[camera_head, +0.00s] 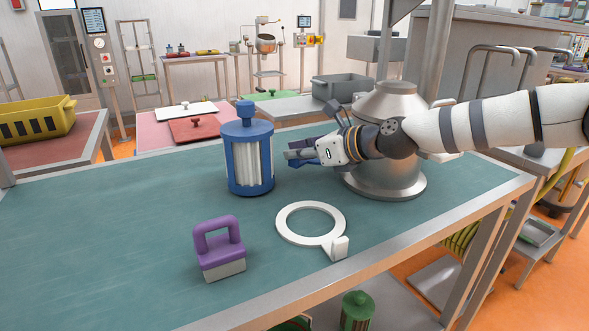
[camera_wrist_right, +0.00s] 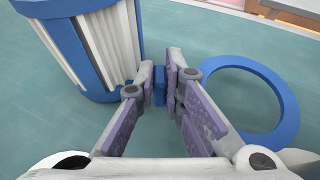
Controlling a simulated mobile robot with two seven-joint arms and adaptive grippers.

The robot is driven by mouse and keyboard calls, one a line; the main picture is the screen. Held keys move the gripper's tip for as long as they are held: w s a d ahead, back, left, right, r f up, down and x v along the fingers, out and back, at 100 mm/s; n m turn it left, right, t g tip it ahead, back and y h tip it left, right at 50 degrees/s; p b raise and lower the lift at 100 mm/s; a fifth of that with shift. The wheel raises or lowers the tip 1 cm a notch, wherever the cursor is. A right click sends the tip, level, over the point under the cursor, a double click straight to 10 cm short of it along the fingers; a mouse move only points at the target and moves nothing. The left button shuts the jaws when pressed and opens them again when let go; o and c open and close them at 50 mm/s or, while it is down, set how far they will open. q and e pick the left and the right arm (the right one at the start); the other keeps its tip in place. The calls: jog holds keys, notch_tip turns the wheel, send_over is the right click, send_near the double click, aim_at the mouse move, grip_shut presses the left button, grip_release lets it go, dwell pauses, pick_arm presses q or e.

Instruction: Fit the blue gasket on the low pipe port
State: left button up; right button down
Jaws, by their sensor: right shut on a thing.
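My right gripper (camera_head: 292,156) is shut on the blue gasket (camera_wrist_right: 288,125), a ring, at a small blue piece between the fingertips (camera_wrist_right: 160,84). In the right wrist view, the ring lies to the right of the fingers over the green table top. I cannot tell whether it touches the table. In the head view, my gripper and wrist hide most of it. Behind my wrist stands a grey steel fitting with a conical top and a wide round base (camera_head: 388,190). It may be the low pipe port, but I cannot tell. My left gripper is not in view.
A blue-framed white filter canister (camera_head: 250,160) stands just left of my gripper and shows close in the wrist view (camera_wrist_right: 97,45). A white ring with a tab (camera_head: 283,234) and a purple-handled block (camera_head: 219,247) lie nearer on the green table (camera_head: 100,240). The table's left is clear.

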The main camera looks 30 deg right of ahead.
aim_at(298, 166)
notch_tip(298, 166, down, 4)
jog(key=shift+r+b, duration=0.1)
jog(key=shift+b, duration=0.25)
jog(key=shift+r, duration=0.1)
jog(key=c, duration=1.7)
grip_release()
